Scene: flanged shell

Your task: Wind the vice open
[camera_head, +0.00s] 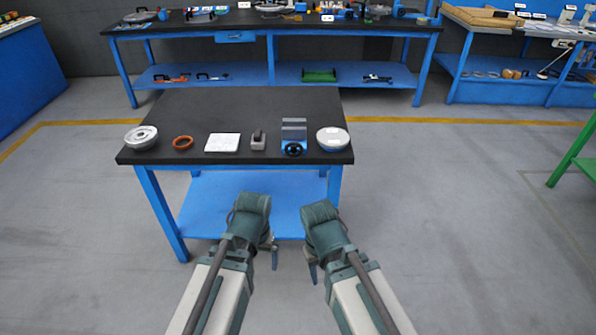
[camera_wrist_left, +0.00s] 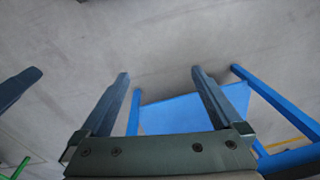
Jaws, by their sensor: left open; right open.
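The vice (camera_head: 294,134) stands near the front edge of the black-topped table (camera_head: 240,107) in the head view. It has grey jaws at the back and a blue body, with a round black handwheel (camera_head: 294,149) facing me. How far apart its jaws are is too small to tell. My left gripper (camera_head: 272,252) is below and in front of the table, pointing down and apart from everything. The left wrist view shows its two fingers (camera_wrist_left: 160,82) wide apart with nothing between them. My right gripper (camera_head: 312,268) hangs beside it, also clear of the table and empty.
The table's back half is clear. A blue lower shelf (camera_head: 250,200) lies beneath.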

